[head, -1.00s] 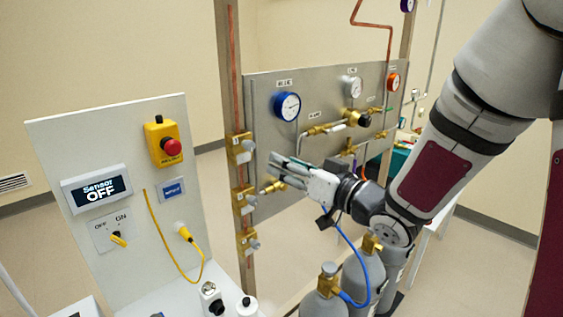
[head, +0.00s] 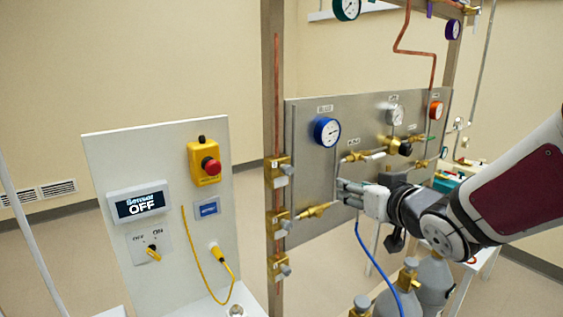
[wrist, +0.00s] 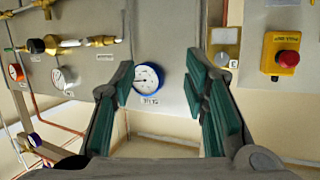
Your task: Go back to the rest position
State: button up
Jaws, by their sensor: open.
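My gripper (head: 350,193) is in front of the grey gauge panel (head: 360,105), to the right of a brass fitting (head: 316,211) on the panel's lower left. In the wrist view, my gripper (wrist: 160,92) has its two green-padded fingers wide apart with nothing between them. A blue-rimmed gauge (head: 327,131) is on the panel above the gripper; in the wrist view this gauge (wrist: 147,77) shows beyond the gap between the fingers. Whether the fingers touch the panel cannot be told.
Gas cylinders (head: 433,279) with a blue hose (head: 371,256) stand below my arm. Bare floor lies between board and panel.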

jog(key=s+d+m+g+h, duration=0.2)
jog(key=s+d+g+h, duration=0.25)
jog(key=s, duration=0.65)
jog(key=s+a+f+g+y+b, duration=0.1)
jog(key=s+g, duration=0.3)
jog(key=s, duration=1)
jog(key=shift+a+f, duration=0.4)
jog(key=shift+a, duration=0.15)
jog(key=shift+f, duration=0.1)
